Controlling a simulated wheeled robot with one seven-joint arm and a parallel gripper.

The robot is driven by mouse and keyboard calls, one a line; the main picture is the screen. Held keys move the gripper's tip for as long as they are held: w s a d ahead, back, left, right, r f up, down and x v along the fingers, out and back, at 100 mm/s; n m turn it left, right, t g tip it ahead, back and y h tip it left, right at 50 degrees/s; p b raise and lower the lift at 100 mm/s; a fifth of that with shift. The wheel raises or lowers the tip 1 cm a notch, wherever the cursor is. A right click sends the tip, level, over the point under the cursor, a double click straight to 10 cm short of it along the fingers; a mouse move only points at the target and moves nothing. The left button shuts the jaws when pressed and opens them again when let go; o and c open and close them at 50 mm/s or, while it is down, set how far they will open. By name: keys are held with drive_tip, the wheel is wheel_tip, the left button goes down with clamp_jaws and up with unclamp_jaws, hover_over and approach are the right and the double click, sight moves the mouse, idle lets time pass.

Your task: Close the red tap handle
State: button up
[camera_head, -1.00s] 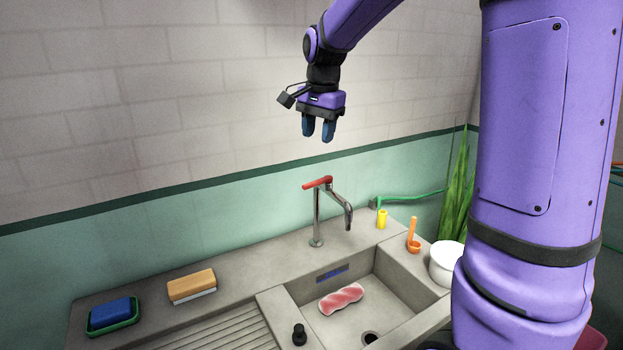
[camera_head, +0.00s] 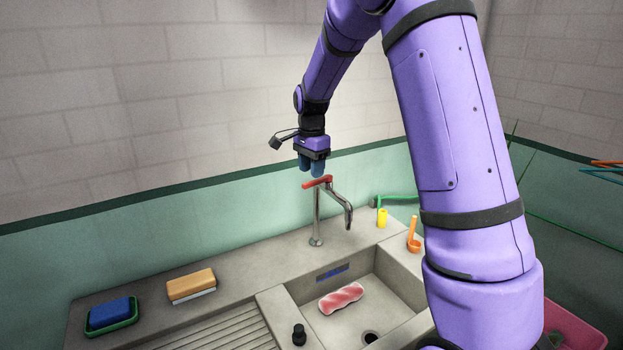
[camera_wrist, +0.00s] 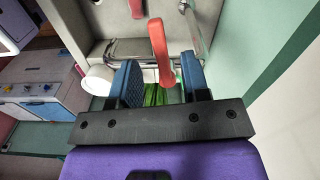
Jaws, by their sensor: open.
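The red tap handle (camera_head: 317,182) sits on top of a chrome tap (camera_head: 317,218) at the back of the sink counter. Its spout (camera_head: 345,205) bends out to the right. My gripper (camera_head: 312,172) points down just above the handle, with its blue fingers apart. In the wrist view, the red handle (camera_wrist: 160,50) extends into the gap between the two open fingers (camera_wrist: 157,82), with its near end level with them. I cannot tell whether either finger touches it.
A sponge block (camera_head: 191,285) and a blue sponge (camera_head: 110,311) on a green dish lie at left.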

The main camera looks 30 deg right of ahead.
sight(311, 182)
drive_tip(key=shift+f, duration=1.7)
clamp_jaws()
